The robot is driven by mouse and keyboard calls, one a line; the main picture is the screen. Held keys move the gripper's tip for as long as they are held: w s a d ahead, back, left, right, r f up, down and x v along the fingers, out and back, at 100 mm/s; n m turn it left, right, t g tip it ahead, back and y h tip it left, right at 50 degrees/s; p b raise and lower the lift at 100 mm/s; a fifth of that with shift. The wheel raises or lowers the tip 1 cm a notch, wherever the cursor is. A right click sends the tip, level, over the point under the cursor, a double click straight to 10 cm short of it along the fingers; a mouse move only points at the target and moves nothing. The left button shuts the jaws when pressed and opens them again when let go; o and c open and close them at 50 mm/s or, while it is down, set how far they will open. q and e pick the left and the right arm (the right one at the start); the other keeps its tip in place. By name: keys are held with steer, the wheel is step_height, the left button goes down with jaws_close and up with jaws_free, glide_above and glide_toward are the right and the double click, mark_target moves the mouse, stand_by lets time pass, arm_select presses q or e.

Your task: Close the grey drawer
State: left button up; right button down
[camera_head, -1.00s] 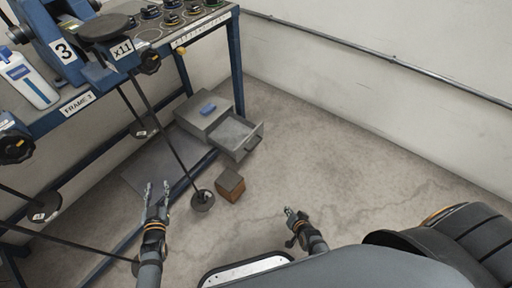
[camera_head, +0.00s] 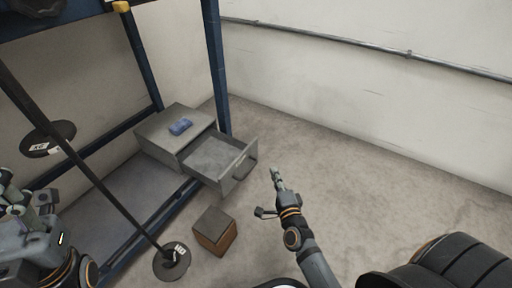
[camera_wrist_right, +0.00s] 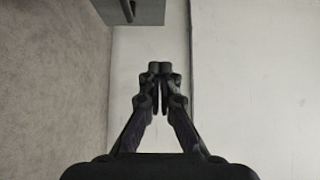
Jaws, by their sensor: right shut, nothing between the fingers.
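The grey drawer (camera_head: 214,158) is pulled out of a low grey cabinet (camera_head: 160,130) that stands on the floor by the blue frame. It looks empty, and its front has a dark handle (camera_head: 244,167). My right gripper (camera_head: 276,173) is shut and empty, to the right of the drawer front and apart from it. In the right wrist view my right gripper (camera_wrist_right: 160,67) points at bare wall, with the drawer front (camera_wrist_right: 150,11) and handle (camera_wrist_right: 127,10) at the top. My left gripper (camera_head: 22,205) is partly cut off at the left edge; its jaws are unclear.
A brown box with a dark top (camera_head: 215,231) stands on the floor in front of the drawer. A long rod with round weights (camera_head: 172,262) slants down at left. The floor right of the drawer is clear.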

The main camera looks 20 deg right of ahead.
glide_toward(255, 142)
steer(key=w+d, duration=0.3)
steer(key=shift+w+a+f, duration=0.1)
steer(key=shift+w+a, duration=0.35)
steer(key=shift+w, duration=0.15)
steer(key=shift+w+a+f, duration=0.1)
steer(key=shift+w+a, duration=0.35)
steer(key=shift+w, duration=0.15)
steer(key=shift+w+a, duration=0.15)
steer(key=shift+w, duration=0.1)
